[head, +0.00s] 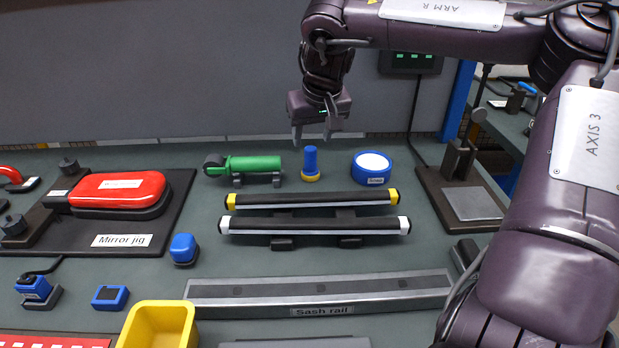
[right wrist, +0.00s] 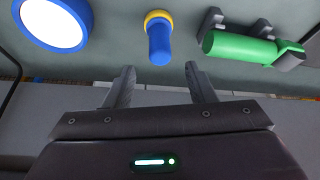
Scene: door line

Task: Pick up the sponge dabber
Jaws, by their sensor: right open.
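The sponge dabber (head: 311,161), a blue upright handle on a round yellow base, stands on the grey-green bench top near the back. It also shows in the right wrist view (right wrist: 159,42), top centre. My right gripper (head: 312,138) is open and empty, with its fingers pointing down above and slightly behind the dabber in the head view. In the right wrist view the open fingertips (right wrist: 159,70) lie either side of the dabber's line, apart from it. My left gripper is not in view.
A green cylinder tool (head: 254,164) stands left of the dabber, and a blue round tub with a white top (head: 371,164) stands right. Two black bars (head: 311,199) lie in front on supports. A grey back panel (head: 190,70) rises behind.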

